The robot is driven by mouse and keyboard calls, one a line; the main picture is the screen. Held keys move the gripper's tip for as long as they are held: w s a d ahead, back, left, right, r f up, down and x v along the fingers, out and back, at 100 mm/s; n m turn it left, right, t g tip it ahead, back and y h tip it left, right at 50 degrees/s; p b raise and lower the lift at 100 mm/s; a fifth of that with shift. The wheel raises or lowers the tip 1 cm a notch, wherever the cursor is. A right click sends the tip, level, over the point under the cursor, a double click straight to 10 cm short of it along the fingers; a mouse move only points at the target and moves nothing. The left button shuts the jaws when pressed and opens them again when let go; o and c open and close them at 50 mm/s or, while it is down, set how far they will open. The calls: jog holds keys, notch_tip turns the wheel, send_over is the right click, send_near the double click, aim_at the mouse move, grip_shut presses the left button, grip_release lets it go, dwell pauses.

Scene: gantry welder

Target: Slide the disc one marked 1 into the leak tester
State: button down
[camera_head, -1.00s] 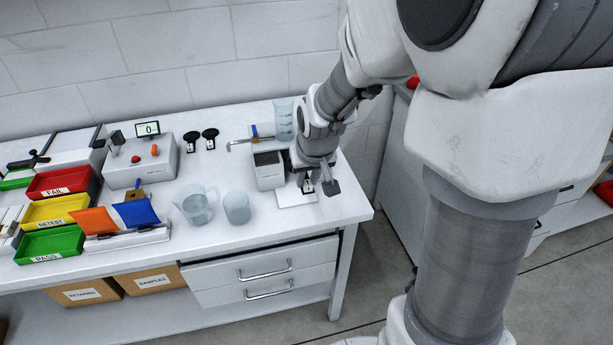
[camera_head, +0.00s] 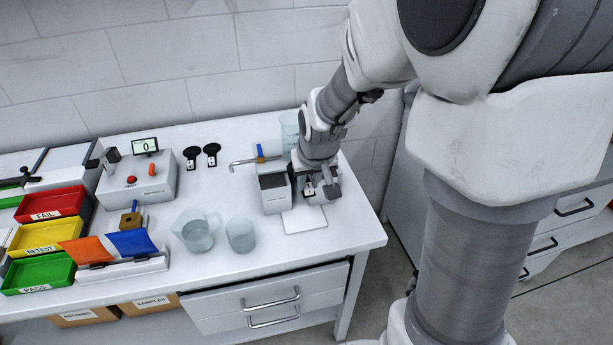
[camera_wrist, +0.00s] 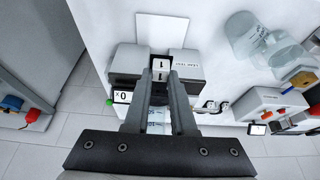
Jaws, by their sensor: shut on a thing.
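The leak tester (camera_head: 274,193) is a grey and dark box at the right end of the bench. It also shows in the wrist view (camera_wrist: 187,62), with a small display reading 0. My gripper (camera_head: 318,186) is low at the tester's right part. In the wrist view my gripper (camera_wrist: 160,82) is shut on disc one (camera_wrist: 160,63), whose white block marked 1 shows at the fingertips, between the tester's two dark blocks. The disc's round part is hidden, so I cannot tell how deep it sits.
A white plate (camera_head: 305,219) lies bare in front of the tester. Two black discs (camera_head: 201,155) lie further left. A jug (camera_head: 195,230) and a beaker (camera_head: 240,235) stand at the front. A clear cylinder (camera_head: 289,130) and a blue-handled tool (camera_head: 260,153) are close behind the tester.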

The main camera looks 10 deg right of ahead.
aim_at(309, 193)
jog(key=shift+f+b, duration=1.55)
jog(key=shift+f, duration=0.75)
jog(key=shift+w, duration=0.15)
jog(key=shift+w, duration=0.35)
jog(key=shift+w, duration=0.6)
jog(key=shift+w, duration=0.35)
jog(key=shift+w, duration=2.8)
jog(key=c, duration=0.7)
grip_release()
